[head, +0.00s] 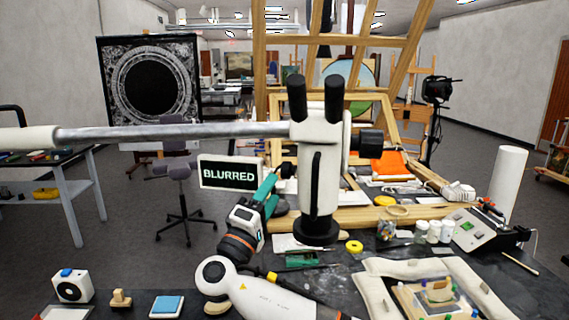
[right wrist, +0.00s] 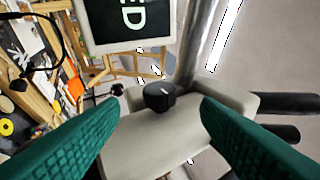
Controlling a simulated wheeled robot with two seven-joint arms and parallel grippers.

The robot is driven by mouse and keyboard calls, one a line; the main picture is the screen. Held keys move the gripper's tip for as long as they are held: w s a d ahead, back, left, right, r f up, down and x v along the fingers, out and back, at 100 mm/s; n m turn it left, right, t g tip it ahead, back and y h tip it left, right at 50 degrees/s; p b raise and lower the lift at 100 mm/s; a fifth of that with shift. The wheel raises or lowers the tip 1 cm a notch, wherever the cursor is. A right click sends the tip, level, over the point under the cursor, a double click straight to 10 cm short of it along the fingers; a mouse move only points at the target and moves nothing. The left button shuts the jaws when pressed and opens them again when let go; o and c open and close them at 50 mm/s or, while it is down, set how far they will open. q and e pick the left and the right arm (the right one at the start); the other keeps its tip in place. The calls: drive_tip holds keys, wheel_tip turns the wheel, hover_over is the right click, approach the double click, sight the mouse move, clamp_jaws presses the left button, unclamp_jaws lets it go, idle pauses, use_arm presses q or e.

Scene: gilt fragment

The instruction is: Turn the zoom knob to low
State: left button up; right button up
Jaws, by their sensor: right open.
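The microscope (head: 318,165) has a white body, two black eyepieces and a dark lower end, and hangs on a metal boom. A small black knob (head: 287,171) sits on its left side. In the right wrist view this round knob (right wrist: 159,96) has a short white mark on its face and stands on the pale body (right wrist: 175,135). No knob labels are readable. My right gripper (head: 271,187) is beside the knob, its green fingers open; in the right wrist view the fingers (right wrist: 160,106) are on either side of the knob, with gaps. My left gripper is not in view.
A white-framed screen (head: 229,174) reading "BLURRED" stands left of the gripper. A larger black knob (head: 371,142) is on the microscope's right side. The metal boom (head: 180,132) crosses to the left. Jars, a yellow roll (head: 354,247) and a padded tray (head: 375,283) occupy the dark table.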

sight(282, 173)
drive_tip(key=p+x, duration=0.3)
drive_tip(key=x, duration=0.3)
drive_tip(key=shift+w+d+r, duration=0.1)
drive_tip(key=shift+r, duration=0.15)
drive_tip(key=shift+w+d+r, duration=0.1)
drive_tip(key=shift+w+d, duration=0.2)
drive_tip(key=shift+w, duration=0.25)
drive_tip(key=shift+c, duration=0.6)
drive_tip(key=c, duration=0.9)
